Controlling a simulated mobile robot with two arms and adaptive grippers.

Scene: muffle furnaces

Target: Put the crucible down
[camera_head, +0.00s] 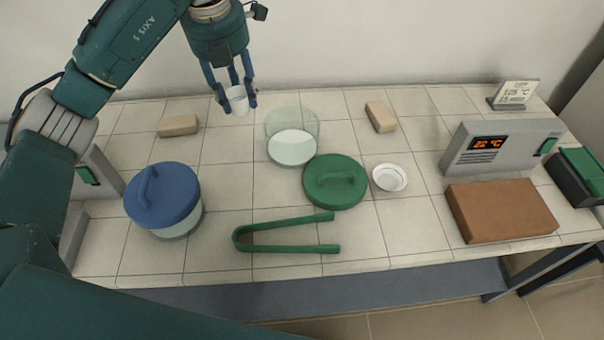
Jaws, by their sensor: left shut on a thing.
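The crucible (237,102) is a small white cup, upright between the fingers of my left gripper (238,104). The gripper is shut on it at the back of the tiled bench, left of the open glass jar. I cannot tell whether the crucible's base touches the tiles. My right gripper is not in view.
The open glass jar (292,137) has a pale layer inside; its green lid (335,182) lies in front. Also on the bench (400,228) are a blue-lidded jar (162,200), green tongs (285,235), a white dish (390,178), two tan blocks (178,126) (380,117), a brown slab (500,210) and a controller (500,147).

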